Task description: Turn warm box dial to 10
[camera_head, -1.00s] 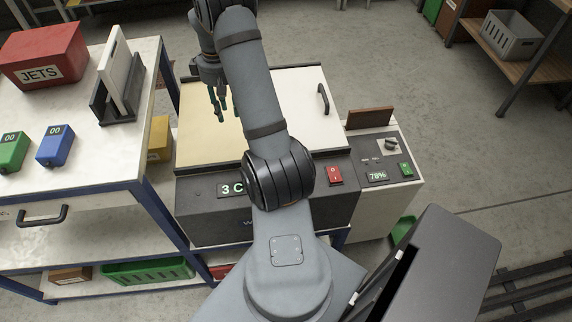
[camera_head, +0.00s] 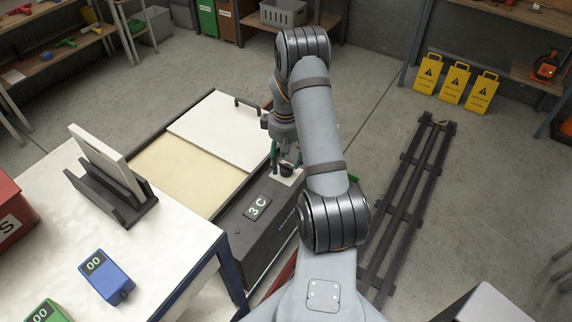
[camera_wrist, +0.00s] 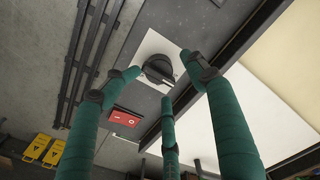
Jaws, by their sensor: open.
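The warm box (camera_head: 258,238) is a grey-black box with a white sliding lid and a "3 C" display (camera_head: 257,207) on its front panel. Its black dial (camera_head: 287,169) sits on a pale square plate at the panel's right end, partly hidden by my fingers. In the wrist view the dial (camera_wrist: 158,69) shows clearly, with a raised grip bar. My gripper (camera_head: 284,158) is open over the dial, its green fingers spread around it. Whether any finger touches the dial, I cannot tell. No dial numbers are readable.
A red rocker switch (camera_wrist: 122,117) is near the dial. A white table (camera_head: 150,240) with a blue device (camera_head: 106,276) and a black rack (camera_head: 115,195) stands at left. Floor between is clear.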

